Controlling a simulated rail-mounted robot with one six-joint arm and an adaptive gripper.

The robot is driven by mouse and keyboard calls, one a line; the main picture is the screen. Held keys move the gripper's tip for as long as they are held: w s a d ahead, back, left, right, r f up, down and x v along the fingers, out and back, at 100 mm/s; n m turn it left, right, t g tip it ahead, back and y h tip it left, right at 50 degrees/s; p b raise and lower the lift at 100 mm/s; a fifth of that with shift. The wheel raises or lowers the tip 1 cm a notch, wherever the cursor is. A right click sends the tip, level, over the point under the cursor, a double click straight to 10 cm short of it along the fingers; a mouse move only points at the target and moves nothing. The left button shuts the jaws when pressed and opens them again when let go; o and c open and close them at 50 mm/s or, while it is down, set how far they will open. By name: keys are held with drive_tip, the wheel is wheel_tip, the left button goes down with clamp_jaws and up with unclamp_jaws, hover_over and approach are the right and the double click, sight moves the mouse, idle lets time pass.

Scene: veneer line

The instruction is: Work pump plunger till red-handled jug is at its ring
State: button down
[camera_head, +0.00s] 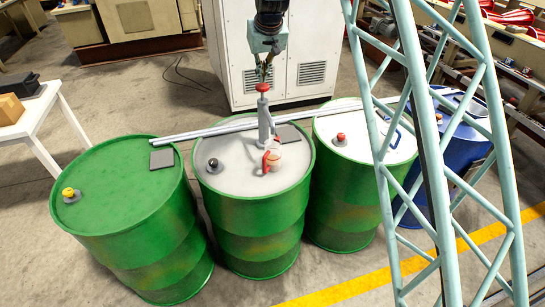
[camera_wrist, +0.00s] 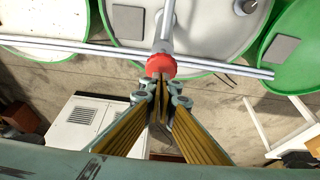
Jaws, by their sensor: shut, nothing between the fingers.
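The pump (camera_head: 264,120) stands upright on the white-topped middle green drum (camera_head: 221,178), its red plunger knob (camera_head: 262,87) on top. The red-handled jug (camera_head: 274,156) stands on the drum lid in front of the pump, at its base. The jug's ring and level are too small to make out. My gripper (camera_head: 264,76) points down just above the knob, shut and empty. In the wrist view, my gripper's fingertips (camera_wrist: 161,79) meet at the edge of the red knob (camera_wrist: 160,66); I cannot tell whether they touch it. The jug is not visible there.
Metal bars (camera_head: 215,129) lie across the drums behind the pump. A green drum with a yellow cap (camera_head: 68,192) stands left, a white-topped one with a red cap (camera_head: 341,138) right. A grey cabinet (camera_head: 312,60) stands behind, a white table (camera_head: 38,122) at left.

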sight(263, 86)
drive_tip(key=shift+f, duration=0.1)
idle(0.3)
drive_tip(key=shift+f+b, duration=1.55)
drive_tip(key=shift+f, duration=1.1)
drive_tip(key=shift+r, duration=0.1)
drive_tip(key=shift+r+p, duration=1.1)
drive_tip(key=shift+r, duration=1.55)
drive_tip(key=shift+f, duration=0.2)
